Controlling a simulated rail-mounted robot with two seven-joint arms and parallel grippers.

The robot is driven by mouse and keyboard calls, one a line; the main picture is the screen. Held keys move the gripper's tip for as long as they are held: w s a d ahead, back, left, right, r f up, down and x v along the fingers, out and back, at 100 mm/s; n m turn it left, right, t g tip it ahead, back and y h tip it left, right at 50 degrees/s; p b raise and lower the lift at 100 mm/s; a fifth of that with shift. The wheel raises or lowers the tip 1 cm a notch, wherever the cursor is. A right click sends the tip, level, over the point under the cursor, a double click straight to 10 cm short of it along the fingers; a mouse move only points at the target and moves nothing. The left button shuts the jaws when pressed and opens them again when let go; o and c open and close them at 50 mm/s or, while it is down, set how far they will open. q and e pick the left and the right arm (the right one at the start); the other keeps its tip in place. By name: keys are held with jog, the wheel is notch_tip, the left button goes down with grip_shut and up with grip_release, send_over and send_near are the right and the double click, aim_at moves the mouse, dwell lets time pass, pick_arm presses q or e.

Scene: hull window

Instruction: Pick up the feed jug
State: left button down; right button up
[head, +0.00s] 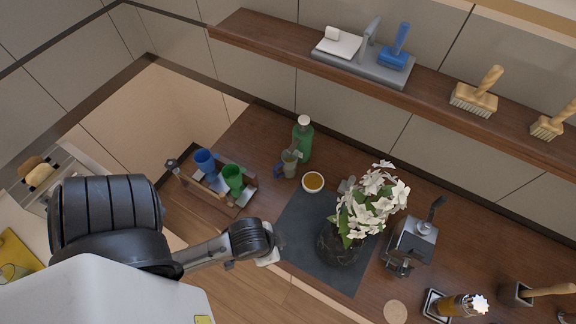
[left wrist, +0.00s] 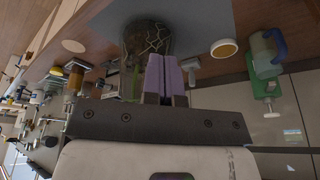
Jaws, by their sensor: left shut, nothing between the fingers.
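The likely feed jug is a grey-green jug with a blue handle (head: 288,162). It stands upright on the wooden counter beside a green bottle with a pale cap (head: 303,143), with something sticking out of its top. It also shows at the upper right of the left wrist view (left wrist: 264,54). My left gripper's purple fingers (left wrist: 165,76) are pressed together and empty, pointing toward the dark vase and apart from the jug. In the head view its hand is over the left edge of the dark mat; its fingertips are hidden there. My right gripper is not in view.
A dark vase with white flowers (head: 340,243) stands on the dark mat (head: 300,225). A small bowl of amber liquid (head: 313,182) sits near the jug. A tray with a blue cup (head: 205,162) and a green cup (head: 233,178) is left. A grinder (head: 410,243) stands right.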

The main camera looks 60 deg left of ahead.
pick_arm(q)
jog(key=c, duration=1.8)
grip_release()
jog(key=o, duration=0.8)
jog(key=shift+c, duration=0.2)
